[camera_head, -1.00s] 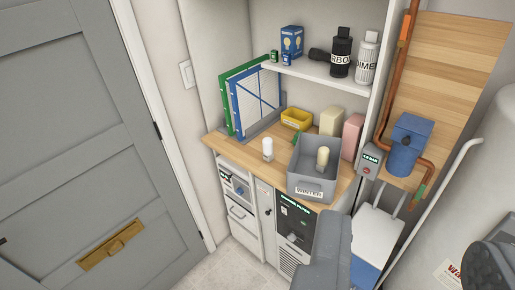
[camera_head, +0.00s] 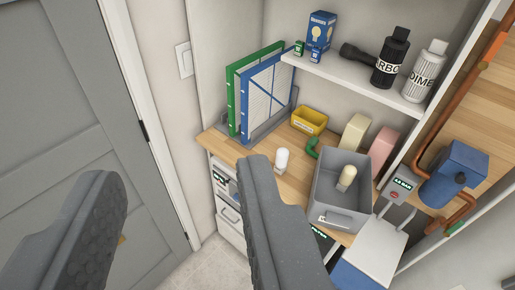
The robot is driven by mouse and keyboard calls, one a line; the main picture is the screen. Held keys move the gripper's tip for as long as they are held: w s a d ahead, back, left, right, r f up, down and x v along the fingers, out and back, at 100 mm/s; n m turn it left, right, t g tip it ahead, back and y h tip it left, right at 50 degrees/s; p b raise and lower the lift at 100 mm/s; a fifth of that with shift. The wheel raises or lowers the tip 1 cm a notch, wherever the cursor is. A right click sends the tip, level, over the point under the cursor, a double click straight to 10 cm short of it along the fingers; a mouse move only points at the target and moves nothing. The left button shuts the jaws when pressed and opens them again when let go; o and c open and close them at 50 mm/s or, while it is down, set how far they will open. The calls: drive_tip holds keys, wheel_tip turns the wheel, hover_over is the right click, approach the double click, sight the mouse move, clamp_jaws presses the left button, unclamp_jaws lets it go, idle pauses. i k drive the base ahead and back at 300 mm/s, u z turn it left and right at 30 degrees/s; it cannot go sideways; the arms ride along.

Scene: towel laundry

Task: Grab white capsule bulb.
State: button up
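The white capsule bulb (camera_head: 282,159) stands upright on the wooden counter (camera_head: 232,147), left of the grey bin, with its rounded white top up. My gripper (camera_head: 175,185) is open and empty in the foreground, its two dark grey fingers wide apart. The right finger's tip is just below and left of the bulb in the picture, and I cannot tell whether it touches anything. The bulb is outside the gap between the fingers, to the right. Part of the counter front is hidden behind the right finger.
A grey bin (camera_head: 329,205) holding a cream cylinder (camera_head: 346,177) stands right of the bulb. Behind are a yellow tray (camera_head: 309,121), cream and pink blocks, and upright green and blue framed filters (camera_head: 262,95). A shelf (camera_head: 350,80) with bottles hangs above. A grey door (camera_head: 60,120) is left.

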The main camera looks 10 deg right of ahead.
sight(282, 154)
drive_tip(key=z, duration=0.25)
drive_tip(key=i, duration=0.9)
drive_tip(key=z, duration=0.75)
